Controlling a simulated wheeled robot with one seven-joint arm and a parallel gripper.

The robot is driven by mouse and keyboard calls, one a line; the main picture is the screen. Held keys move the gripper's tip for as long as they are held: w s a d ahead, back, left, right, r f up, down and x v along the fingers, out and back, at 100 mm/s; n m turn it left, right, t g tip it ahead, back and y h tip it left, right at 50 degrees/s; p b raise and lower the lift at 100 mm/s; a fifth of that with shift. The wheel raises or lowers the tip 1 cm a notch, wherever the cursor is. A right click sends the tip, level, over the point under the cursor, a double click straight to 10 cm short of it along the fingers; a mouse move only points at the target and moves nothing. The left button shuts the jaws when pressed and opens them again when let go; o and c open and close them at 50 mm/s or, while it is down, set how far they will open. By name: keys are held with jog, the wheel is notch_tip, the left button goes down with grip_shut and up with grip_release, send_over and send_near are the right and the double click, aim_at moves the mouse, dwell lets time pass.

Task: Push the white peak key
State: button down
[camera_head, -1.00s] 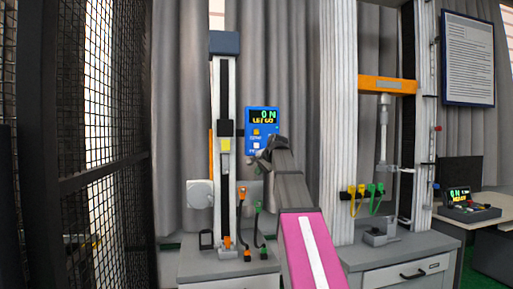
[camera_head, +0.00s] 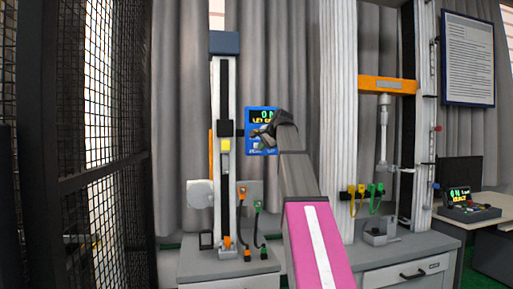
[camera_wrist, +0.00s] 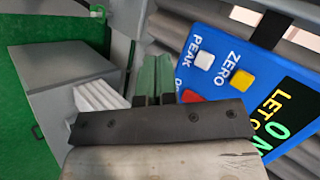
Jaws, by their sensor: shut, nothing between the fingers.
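The blue control panel (camera_head: 249,126) hangs beside the tall column in the head view. In the wrist view it fills the upper right, tilted. The white PEAK key (camera_wrist: 204,60) shows there, beside the yellow ZERO key (camera_wrist: 242,80) and a partly covered red key (camera_wrist: 191,96). My gripper (camera_head: 260,134) is in front of the panel in the head view and hides its keys. In the wrist view my gripper's fingers (camera_wrist: 156,62) are together and empty, to the left of the white key. Contact with the panel cannot be told.
A grey cabinet (camera_head: 228,262) is below, with orange and green clips on cables. A second test frame with an orange crossbar (camera_head: 388,85) stands to the right.

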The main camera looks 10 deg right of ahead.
jog(key=w, duration=0.8)
jog(key=shift+w, duration=0.3)
dwell(1.8)
jog(key=shift+w, duration=0.4)
jog(key=shift+w, duration=0.5)
dwell(0.8)
jog(key=shift+s, duration=0.95)
jog(key=shift+s, duration=2.45)
